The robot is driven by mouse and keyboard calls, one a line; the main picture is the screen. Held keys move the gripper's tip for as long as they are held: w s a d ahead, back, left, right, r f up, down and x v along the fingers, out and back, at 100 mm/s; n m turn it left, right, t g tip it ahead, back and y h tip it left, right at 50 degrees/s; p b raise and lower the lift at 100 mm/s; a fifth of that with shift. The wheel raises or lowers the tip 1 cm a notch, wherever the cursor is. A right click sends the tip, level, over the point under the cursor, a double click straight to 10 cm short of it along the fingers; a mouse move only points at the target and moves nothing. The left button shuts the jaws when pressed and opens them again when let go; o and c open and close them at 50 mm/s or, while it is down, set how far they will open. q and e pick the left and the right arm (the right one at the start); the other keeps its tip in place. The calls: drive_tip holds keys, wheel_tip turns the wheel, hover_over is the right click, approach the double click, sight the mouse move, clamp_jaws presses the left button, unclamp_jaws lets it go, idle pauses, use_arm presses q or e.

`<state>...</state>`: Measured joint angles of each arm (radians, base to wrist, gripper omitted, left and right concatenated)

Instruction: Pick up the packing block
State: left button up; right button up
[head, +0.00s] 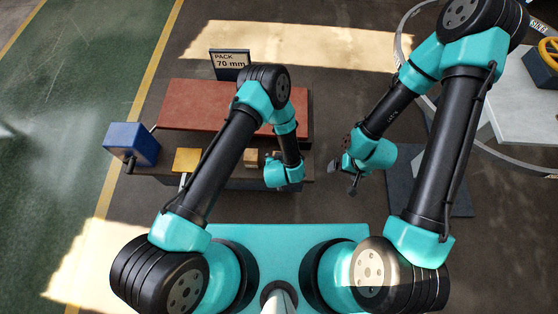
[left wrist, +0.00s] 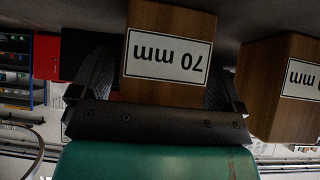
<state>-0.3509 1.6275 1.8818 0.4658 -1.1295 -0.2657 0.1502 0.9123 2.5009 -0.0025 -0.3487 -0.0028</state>
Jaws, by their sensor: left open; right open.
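A brown wooden packing block (left wrist: 170,55) with a white "70 mm" label, upside down in the left wrist view, sits between the fingers of my left gripper (left wrist: 158,80). The jaws are open around it; I cannot tell whether they touch it. A second labelled wooden block (left wrist: 285,85) stands beside it to the right, its label cut off. In the head view my left wrist hides the gripper tips. A tan wooden block (head: 251,157) shows left of that wrist. My right gripper (head: 343,177) is open and empty, right of the bench.
A sign (head: 230,62) reading "PACK 70 mm" stands behind the red-brown bench top (head: 185,105). A blue box (head: 132,141) and a yellow square piece (head: 187,159) are at the left. A pale table (head: 520,100) with a yellow wheel (head: 548,52) stands at the right.

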idle(0.3)
use_arm(q)
drive_tip(key=c, duration=1.1)
